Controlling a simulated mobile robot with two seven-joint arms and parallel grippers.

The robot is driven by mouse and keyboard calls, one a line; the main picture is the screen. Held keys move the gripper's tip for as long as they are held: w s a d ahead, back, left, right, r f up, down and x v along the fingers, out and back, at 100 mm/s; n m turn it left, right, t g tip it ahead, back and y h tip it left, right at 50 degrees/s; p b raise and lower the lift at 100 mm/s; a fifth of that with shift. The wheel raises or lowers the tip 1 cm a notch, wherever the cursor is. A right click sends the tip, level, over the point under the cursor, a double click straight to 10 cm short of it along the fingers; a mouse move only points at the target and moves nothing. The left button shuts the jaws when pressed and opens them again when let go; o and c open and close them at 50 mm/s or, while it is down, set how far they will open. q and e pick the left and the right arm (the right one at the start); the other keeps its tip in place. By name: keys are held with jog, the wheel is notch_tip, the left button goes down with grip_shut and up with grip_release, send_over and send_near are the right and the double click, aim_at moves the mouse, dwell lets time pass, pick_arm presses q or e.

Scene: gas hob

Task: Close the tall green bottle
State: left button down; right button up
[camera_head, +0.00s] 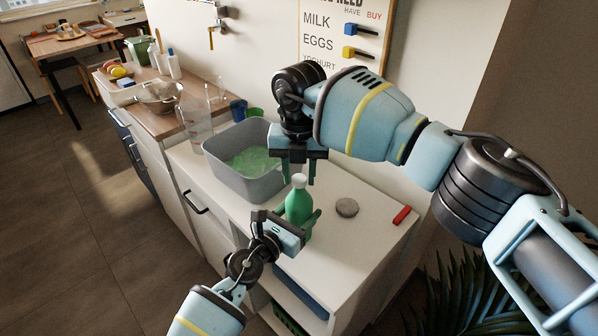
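The tall green bottle (298,207) stands upright near the front of the white counter, with a white cap-like top (299,181) at its mouth. I cannot tell how tightly that top sits. My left gripper (300,217) comes from the front left and has its fingers around the bottle's body; one finger shows along the right side and the other is mostly hidden.
A grey basin (225,178) with green contents stands just left of the bottle. A round grey object (347,207) and a red block (401,215) lie on the counter to the right. A clear pitcher (194,127) and blue and green cups (238,110) stand behind.

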jog(key=shift+o, duration=1.4)
jog(key=shift+r, duration=0.1)
notch_tip(320, 180, up, 12)
pick_arm(q)
jog(key=shift+c, duration=2)
grip_release()
jog(key=shift+a, duration=0.1)
